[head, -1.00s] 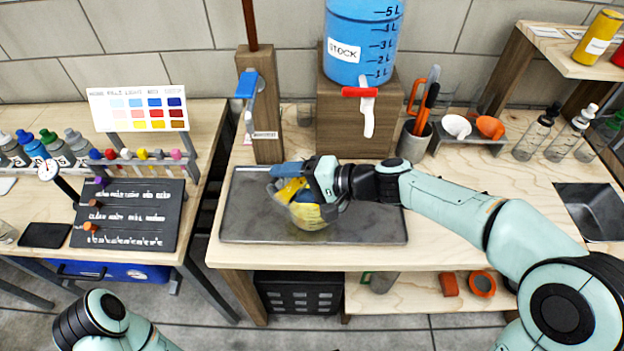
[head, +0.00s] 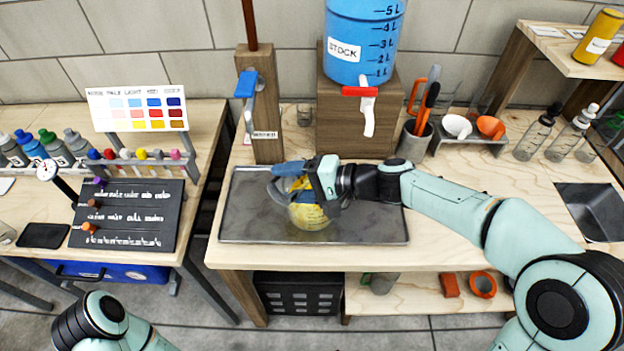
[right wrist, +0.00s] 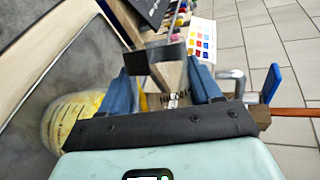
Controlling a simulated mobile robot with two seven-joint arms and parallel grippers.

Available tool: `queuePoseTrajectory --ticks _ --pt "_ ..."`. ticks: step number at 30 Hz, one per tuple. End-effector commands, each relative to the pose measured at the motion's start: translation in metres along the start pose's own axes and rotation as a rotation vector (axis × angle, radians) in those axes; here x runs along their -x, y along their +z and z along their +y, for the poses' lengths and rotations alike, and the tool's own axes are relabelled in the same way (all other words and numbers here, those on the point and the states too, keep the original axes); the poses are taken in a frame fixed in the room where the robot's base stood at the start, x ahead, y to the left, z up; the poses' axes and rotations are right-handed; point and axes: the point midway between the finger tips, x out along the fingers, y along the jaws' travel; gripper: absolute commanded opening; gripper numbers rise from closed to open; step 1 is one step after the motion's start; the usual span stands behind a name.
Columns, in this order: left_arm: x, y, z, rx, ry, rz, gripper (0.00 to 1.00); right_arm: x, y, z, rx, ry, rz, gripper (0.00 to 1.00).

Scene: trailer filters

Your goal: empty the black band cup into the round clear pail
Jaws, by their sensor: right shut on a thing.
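My right gripper (head: 288,177) is shut on the black band cup (head: 281,190) above the steel tray. In the right wrist view the cup's dark band (right wrist: 158,56) shows between the two blue fingers. The cup is clear and looks tilted, with its mouth over or close to the pail; the gripper hides part of it. The round clear pail (head: 312,216) stands on the tray under the gripper, with yellow in it. The pail also shows at the left of the right wrist view (right wrist: 68,122). How much is left in the cup I cannot tell. My left gripper is out of view.
The steel tray (head: 375,226) lies on the wooden bench. Behind it stand a wooden post (head: 266,150) with a blue lever and a blue stock tank (head: 362,50) with a red tap. A tool cup (head: 413,142) is at right. The tray's right part is clear.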

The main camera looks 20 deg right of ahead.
Motion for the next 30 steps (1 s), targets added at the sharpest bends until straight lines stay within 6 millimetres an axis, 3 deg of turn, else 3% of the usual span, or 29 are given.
queuePoseTrajectory --ticks 30 --pt "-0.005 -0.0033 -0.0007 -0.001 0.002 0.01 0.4 -0.0002 -0.0042 0.0046 -0.096 -0.035 -0.039 0.27"
